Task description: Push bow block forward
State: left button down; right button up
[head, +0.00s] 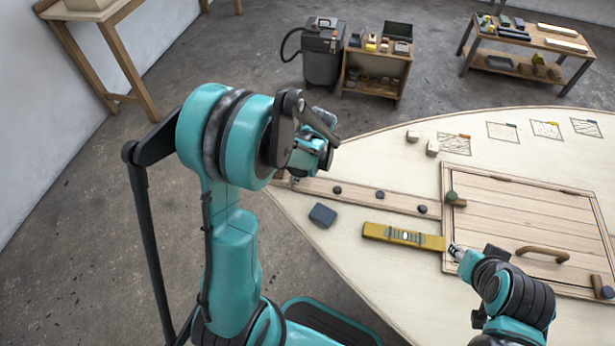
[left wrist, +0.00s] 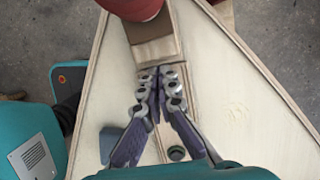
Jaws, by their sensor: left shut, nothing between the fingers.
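The bow block (left wrist: 152,42) is a brown wooden block on the pale deck near the narrow tip of the hull, in the left wrist view. In the head view my left arm hides most of that spot. My left gripper (left wrist: 158,72) is shut and empty, its fingertips at the block's near edge; I cannot tell whether they touch. In the head view its tips (head: 296,180) show small beneath my arm. My right gripper (head: 455,250) is at the right end of a yellow level (head: 403,236); its finger opening is too small to read.
A wooden strip with dark knobs (head: 380,195) runs along the deck. A grey-blue block (head: 322,215) lies beside it. A hatch (head: 522,225) with a wooden handle is to the right. A dark red object (left wrist: 132,8) stands beyond the bow block. Two small wood blocks (head: 432,148) lie farther back.

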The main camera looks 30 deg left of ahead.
aim_at(287, 175)
pick_arm(q)
jog(key=shift+a, duration=0.2)
jog(key=shift+s+a, duration=0.2)
jog(key=shift+a, duration=0.6)
jog(key=shift+s+a, duration=0.15)
jog(key=shift+a, duration=0.6)
jog(key=shift+d, duration=0.1)
pick_arm(e)
jog(key=shift+f, duration=0.15)
